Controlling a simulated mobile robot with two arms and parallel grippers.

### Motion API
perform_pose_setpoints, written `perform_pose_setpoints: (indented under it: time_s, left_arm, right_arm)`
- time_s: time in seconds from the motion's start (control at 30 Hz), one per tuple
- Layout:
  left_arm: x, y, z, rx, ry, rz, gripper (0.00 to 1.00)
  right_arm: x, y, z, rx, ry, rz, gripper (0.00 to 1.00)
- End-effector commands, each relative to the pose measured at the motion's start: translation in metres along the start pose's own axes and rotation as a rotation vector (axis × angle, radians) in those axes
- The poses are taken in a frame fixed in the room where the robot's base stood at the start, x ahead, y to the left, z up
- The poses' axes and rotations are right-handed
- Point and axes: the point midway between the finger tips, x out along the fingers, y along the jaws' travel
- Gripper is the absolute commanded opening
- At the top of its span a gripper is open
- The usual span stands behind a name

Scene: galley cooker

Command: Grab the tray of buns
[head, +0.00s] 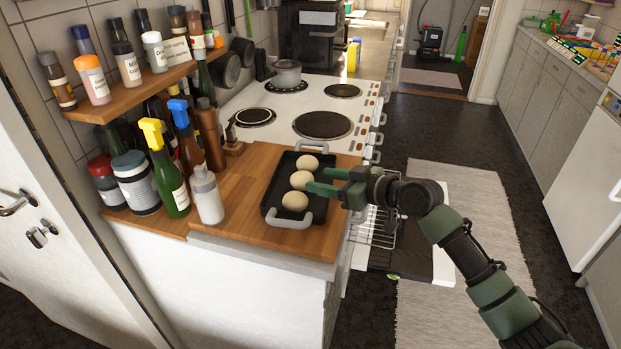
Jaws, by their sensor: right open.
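A black tray (270,207) with grey handles at its two ends lies on the wooden worktop. Three pale round buns (300,180) sit in a row in it. My right gripper (316,180) is over the tray's right side, close to the middle bun. Its green fingers are apart, and nothing shows between them. I cannot tell whether a finger touches the tray or a bun. My left gripper is not in the head view.
Bottles (166,170) stand close on the tray's left, below a spice shelf (130,95). The white cooker (275,104) with a pot (286,73) is behind. The oven door (440,262) seems open beneath my right arm, with a rack (378,232) showing.

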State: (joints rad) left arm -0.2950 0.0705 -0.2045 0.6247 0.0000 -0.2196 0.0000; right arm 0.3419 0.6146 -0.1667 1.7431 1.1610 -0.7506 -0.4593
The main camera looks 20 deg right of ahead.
Motion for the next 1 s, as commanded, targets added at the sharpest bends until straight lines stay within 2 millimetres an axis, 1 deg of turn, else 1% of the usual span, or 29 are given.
perform_pose_setpoints:
  time_s: [0.2,0.27,0.4,0.5,0.6,0.8,0.83,0.87,0.9,1.0]
  left_arm:
    - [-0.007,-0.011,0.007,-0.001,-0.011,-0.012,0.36]
    - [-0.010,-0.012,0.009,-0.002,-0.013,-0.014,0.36]
    - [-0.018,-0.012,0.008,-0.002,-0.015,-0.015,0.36]
    - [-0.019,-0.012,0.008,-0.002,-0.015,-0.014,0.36]
    - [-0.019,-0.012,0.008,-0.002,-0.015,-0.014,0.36]
    - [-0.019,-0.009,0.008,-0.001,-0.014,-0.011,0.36]
    - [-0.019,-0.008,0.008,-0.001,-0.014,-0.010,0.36]
    - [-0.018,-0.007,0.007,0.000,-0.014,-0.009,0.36]
    - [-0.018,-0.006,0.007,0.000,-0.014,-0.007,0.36]
    - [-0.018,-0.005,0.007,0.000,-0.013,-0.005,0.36]
  right_arm:
    - [0.025,-0.001,-0.001,0.006,0.000,-0.005,0.51]
    - [0.033,-0.002,-0.001,0.006,-0.001,-0.005,0.51]
    - [0.055,-0.001,0.000,0.006,0.000,-0.004,0.51]
    - [0.067,-0.001,0.001,0.004,0.000,-0.003,0.51]
    - [0.073,0.000,0.002,0.002,-0.001,-0.002,0.51]
    - [0.073,0.000,0.003,0.001,-0.001,-0.001,0.51]
    - [0.073,0.000,0.003,0.001,-0.001,-0.001,0.45]
    - [0.073,0.000,0.003,0.001,-0.001,-0.001,0.37]
    - [0.073,0.000,0.003,0.001,-0.001,-0.001,0.26]
    - [0.073,0.000,0.003,0.001,-0.001,-0.001,0.00]
